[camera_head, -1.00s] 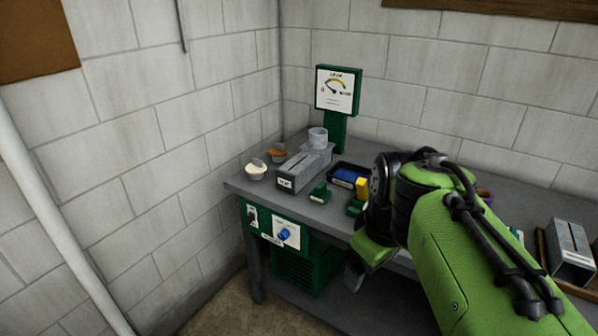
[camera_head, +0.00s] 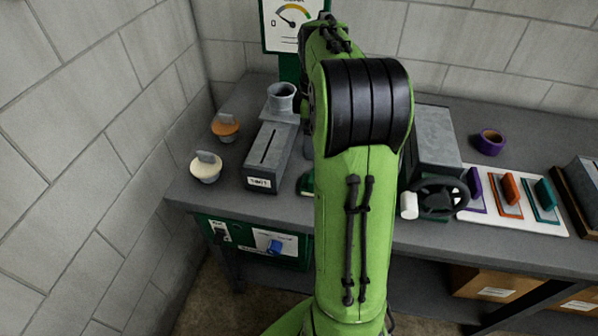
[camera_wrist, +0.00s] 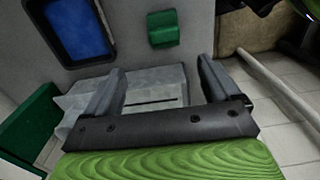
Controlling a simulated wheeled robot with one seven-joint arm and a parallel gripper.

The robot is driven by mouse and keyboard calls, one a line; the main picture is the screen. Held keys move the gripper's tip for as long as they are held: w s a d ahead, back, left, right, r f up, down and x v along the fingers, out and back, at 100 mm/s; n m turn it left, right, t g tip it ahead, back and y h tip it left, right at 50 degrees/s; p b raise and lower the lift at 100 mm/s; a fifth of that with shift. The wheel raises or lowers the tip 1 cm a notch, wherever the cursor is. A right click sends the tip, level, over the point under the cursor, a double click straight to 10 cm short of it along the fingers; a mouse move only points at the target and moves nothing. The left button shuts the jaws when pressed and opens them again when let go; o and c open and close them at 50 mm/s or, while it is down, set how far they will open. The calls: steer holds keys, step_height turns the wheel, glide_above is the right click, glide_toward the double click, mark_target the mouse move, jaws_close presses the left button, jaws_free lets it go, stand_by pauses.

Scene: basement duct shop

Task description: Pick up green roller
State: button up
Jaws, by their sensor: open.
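A small green block-like piece, apparently the green roller (camera_wrist: 163,29), lies on the grey bench top in the wrist view, beyond my fingertips. In the head view a green piece (camera_head: 306,184) shows only in part at the left edge of my arm; I cannot tell if it is the same one. My gripper (camera_wrist: 160,78) is open and empty, with its fingers apart over the grey slotted metal box (camera_wrist: 150,102). The green piece is ahead of the gap between the fingers, not between them. The head view hides my gripper behind the arm.
A black tray with blue inside (camera_wrist: 80,28) is left of the green piece. The slotted box (camera_head: 268,160), an orange-topped cup (camera_head: 225,127) and a cream cup (camera_head: 206,168) stand left of my arm. A grey box (camera_head: 436,140) and purple roll (camera_head: 490,142) stand right.

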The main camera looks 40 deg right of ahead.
steer(key=f+b, duration=0.1)
steer(key=f, duration=0.4)
steer(key=f+b, duration=0.2)
steer(key=f, duration=0.3)
steer(key=s+f+b, duration=0.1)
steer(key=f+b, duration=0.1)
steer(key=f, duration=0.3)
steer(key=shift+a, duration=0.2)
steer(key=c, duration=1.1)
step_height(320, 180, up, 10)
steer(key=p, duration=0.3)
